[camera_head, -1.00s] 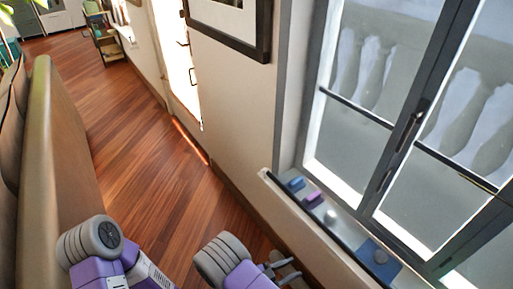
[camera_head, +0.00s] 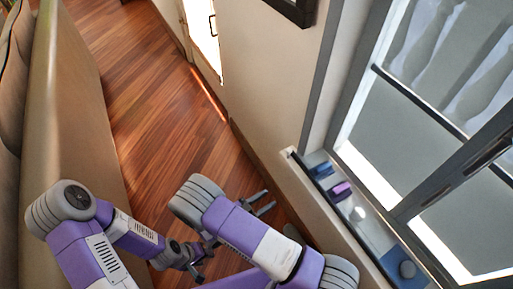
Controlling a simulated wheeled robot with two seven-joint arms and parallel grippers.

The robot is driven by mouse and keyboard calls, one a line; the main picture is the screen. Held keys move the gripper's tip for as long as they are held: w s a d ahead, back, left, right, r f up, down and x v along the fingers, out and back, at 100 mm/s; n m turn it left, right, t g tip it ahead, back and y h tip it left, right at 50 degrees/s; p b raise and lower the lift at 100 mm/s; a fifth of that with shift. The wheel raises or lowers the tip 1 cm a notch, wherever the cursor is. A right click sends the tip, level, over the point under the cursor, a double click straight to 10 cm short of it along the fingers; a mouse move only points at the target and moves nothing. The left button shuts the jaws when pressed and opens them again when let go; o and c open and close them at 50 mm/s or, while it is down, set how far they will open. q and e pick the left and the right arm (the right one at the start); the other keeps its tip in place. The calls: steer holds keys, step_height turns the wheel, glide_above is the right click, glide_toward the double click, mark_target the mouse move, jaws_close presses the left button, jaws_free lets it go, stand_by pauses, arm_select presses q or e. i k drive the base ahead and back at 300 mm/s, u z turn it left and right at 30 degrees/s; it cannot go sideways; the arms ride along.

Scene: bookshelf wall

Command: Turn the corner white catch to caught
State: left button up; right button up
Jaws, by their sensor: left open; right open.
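On the window sill at right, a small white round piece (camera_head: 358,213) sits among small coloured fittings; it may be the white catch, but its setting is too small to tell. Beside it are a purple piece (camera_head: 340,188) and a blue piece (camera_head: 322,170). Nearer is a blue plate with a grey-blue round knob (camera_head: 407,269). My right gripper (camera_head: 266,202) is open and empty, left of the sill and apart from it. My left gripper (camera_head: 204,260) is open and empty, low in the middle, further from the sill.
The sill (camera_head: 312,190) runs along the wall below a grey-framed window (camera_head: 470,160). A beige sofa back (camera_head: 55,110) stands close on the left. Wooden floor (camera_head: 150,100) is clear between sofa and wall. A framed picture (camera_head: 300,8) hangs above.

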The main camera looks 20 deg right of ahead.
mark_target(289, 150)
steer(key=u, duration=0.4)
steer(key=i, duration=1.05)
steer(key=z, duration=1.4)
